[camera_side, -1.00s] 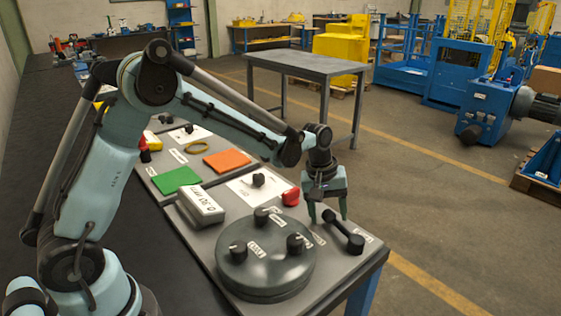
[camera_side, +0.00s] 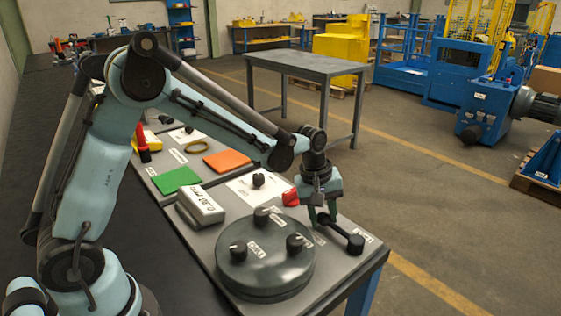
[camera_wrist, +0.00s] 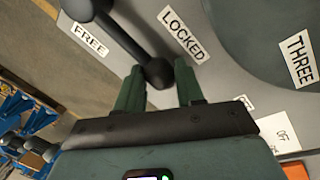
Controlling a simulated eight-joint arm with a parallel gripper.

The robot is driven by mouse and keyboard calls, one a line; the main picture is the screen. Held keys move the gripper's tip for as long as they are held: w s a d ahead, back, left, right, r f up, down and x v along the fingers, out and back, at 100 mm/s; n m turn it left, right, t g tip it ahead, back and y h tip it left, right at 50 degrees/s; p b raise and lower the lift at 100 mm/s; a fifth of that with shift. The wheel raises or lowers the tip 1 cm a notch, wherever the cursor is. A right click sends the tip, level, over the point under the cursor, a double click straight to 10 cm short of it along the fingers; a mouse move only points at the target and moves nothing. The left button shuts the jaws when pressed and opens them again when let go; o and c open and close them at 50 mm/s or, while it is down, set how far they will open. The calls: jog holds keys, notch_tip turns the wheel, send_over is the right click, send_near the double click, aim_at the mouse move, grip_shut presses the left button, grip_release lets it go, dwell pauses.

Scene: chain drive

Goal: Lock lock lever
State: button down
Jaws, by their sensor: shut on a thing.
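The lock lever is a black bar with a round knob at each end; it lies near the right edge of the bench plate in the side view (camera_side: 342,232). In the wrist view, the lever (camera_wrist: 125,38) runs between the FREE label (camera_wrist: 89,40) and the LOCKED label (camera_wrist: 183,34). My gripper (camera_side: 322,213) reaches down at the lever's far end. In the wrist view, my gripper (camera_wrist: 159,80) has one green finger on each side of the lever's near knob and is shut on it.
A round dark dial plate with several knobs (camera_side: 265,272) stands left of the lever. A red part (camera_side: 290,198) sits close behind my gripper. A white box (camera_side: 200,207), a green mat (camera_side: 176,179) and an orange mat (camera_side: 227,160) lie further left.

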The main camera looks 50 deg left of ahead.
jog(key=shift+s, duration=0.2)
jog(key=c, duration=0.7)
grip_release()
jog(key=shift+r, duration=0.1)
jog(key=r, duration=0.4)
jog(key=s+a+r, duration=0.1)
jog(key=r, duration=0.2)
jog(key=s+r, duration=0.1)
jog(key=r, duration=0.3)
jog(key=shift+a+r, duration=0.15)
jog(key=shift+r, duration=0.2)
jog(key=shift+s+a+f+m+t+y, duration=0.2)
jog(key=shift+s+a+m+t, duration=0.5)
jog(key=shift+s+m, duration=1.45)
jog(key=shift+s+a+f+m+t+y, duration=0.1)
jog(key=shift+s+a+m+t+y, duration=0.15)
jog(key=shift+s+m+t, duration=1.8)
jog(key=shift+s+a+f+m+g+y, duration=0.15)
jog(key=shift+s+a+m, duration=0.3)
jog(key=shift+s+m, duration=1.8)
